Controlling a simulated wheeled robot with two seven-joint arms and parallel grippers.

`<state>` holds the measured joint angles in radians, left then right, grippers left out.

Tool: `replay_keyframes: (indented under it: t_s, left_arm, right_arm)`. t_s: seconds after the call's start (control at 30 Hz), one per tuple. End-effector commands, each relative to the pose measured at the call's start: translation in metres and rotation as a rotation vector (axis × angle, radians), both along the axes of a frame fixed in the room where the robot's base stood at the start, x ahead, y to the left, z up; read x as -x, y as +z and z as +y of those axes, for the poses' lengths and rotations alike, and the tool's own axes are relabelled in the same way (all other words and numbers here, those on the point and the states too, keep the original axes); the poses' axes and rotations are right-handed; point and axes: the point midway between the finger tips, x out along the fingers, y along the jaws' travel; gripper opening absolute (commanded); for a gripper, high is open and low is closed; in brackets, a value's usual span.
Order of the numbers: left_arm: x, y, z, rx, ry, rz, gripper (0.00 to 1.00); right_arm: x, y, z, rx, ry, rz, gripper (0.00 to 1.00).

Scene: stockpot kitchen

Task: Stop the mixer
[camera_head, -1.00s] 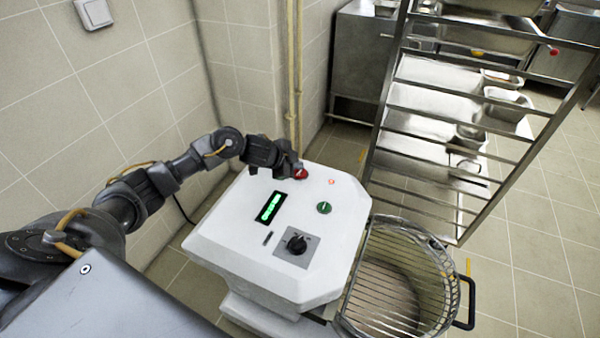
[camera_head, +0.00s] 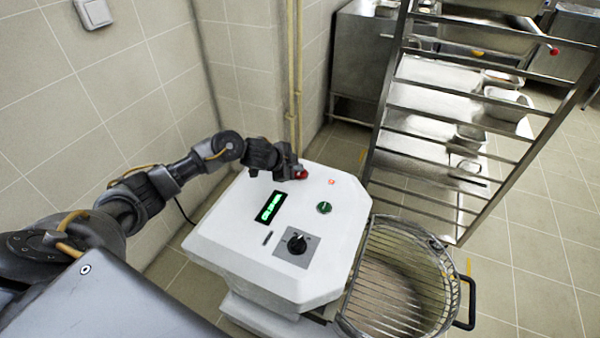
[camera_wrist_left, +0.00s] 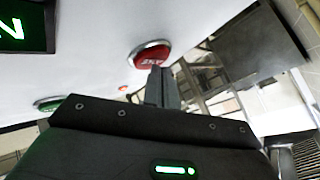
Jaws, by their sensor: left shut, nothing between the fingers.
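The mixer (camera_head: 232,232) is a white machine with a sloped top panel. The panel carries a red stop button (camera_head: 301,174), a green button (camera_head: 324,208), a lit green display (camera_head: 270,207) and a black dial (camera_head: 297,244). My left gripper (camera_head: 297,170) is shut and empty, at the red button by the panel's far edge. In the left wrist view the closed fingertips (camera_wrist_left: 158,72) are right at the lower edge of the red button (camera_wrist_left: 151,57); I cannot tell whether they press it. My right gripper is not in view.
The mixer's bowl (camera_head: 385,300) with a wire guard (camera_head: 412,232) stands at the mixer's right. A metal rack (camera_head: 440,150) stands behind it. The tiled wall (camera_head: 60,120) is close to my left arm.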

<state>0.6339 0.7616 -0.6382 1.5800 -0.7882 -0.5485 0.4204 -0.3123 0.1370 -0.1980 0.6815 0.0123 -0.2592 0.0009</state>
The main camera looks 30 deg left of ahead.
Motion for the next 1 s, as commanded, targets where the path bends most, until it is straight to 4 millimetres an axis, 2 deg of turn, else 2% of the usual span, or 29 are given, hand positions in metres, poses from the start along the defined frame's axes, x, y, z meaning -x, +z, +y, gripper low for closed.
replay_keyframes:
  t_s: [0.5,0.8,1.0]
  left_arm:
    - [0.0002,-0.0070,-0.0001,0.000,-0.001,0.001,0.00]
    - [0.0003,-0.0063,-0.0001,-0.001,0.000,0.001,0.00]
    - [0.0004,0.0008,-0.0001,-0.001,0.000,0.001,0.00]
  right_arm:
    - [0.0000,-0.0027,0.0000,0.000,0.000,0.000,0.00]
    - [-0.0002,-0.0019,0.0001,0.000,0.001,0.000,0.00]
    - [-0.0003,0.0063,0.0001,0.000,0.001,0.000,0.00]
